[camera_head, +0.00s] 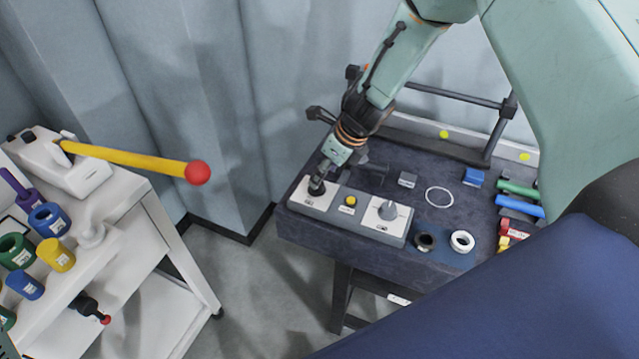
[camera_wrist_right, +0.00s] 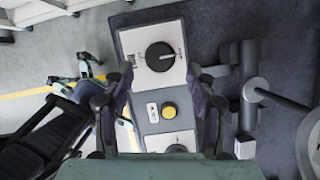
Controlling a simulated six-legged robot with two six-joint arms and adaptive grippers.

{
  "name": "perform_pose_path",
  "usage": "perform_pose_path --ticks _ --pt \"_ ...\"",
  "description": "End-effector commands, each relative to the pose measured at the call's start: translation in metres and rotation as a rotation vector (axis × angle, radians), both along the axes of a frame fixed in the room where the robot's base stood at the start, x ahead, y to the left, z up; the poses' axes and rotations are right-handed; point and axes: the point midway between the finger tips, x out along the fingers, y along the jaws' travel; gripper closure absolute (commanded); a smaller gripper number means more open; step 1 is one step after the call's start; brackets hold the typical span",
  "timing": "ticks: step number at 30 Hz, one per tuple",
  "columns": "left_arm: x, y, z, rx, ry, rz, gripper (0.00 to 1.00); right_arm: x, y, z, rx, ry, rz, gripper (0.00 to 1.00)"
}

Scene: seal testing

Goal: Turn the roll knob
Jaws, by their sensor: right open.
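A grey control box (camera_head: 368,211) lies along the front left edge of the dark table. It has a dial knob at each end and a yellow button (camera_head: 350,201) between. My right gripper (camera_head: 318,179) points down over the box's left end and largely hides the knob there. In the right wrist view that round black knob (camera_wrist_right: 160,56) lies just ahead of the open fingers (camera_wrist_right: 160,76), between their tips. The other knob (camera_head: 388,209) stands clear. Its label is too small to read. My left gripper is not identifiable.
On the table (camera_head: 300,240) are a white ring (camera_head: 462,241), a black ring (camera_head: 424,242), a thin hoop (camera_head: 439,197) and coloured cylinders. A dark fixture stands behind the box. A white cart (camera_head: 140,215) with a yellow lever (camera_head: 130,158) is at left, across open floor.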

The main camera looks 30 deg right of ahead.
Motion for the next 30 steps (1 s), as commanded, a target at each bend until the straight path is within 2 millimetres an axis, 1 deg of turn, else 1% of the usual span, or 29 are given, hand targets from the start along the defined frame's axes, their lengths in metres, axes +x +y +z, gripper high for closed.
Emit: perform_pose_path --ticks 1,3,7,12,19,30 --pt "0.000 0.000 -0.008 0.000 0.000 0.000 1.00 0.002 0.002 -0.013 -0.001 0.002 0.003 0.43" --pt "0.000 0.000 -0.011 0.000 0.000 0.000 1.00 0.005 0.005 -0.021 0.000 0.002 0.001 0.43" --pt "0.000 0.000 -0.014 0.000 0.000 0.000 1.00 0.010 0.008 -0.032 -0.001 0.001 0.001 0.43" --pt "0.000 0.000 -0.015 0.000 0.000 0.000 1.00 0.012 0.009 -0.037 0.000 0.000 0.000 0.43" --pt "0.000 0.000 -0.014 0.000 0.000 0.000 1.00 0.012 0.009 -0.036 0.001 0.001 -0.001 0.43" --pt "0.000 0.000 -0.014 0.000 0.000 0.000 1.00 0.012 0.009 -0.036 0.001 0.001 -0.001 0.74"
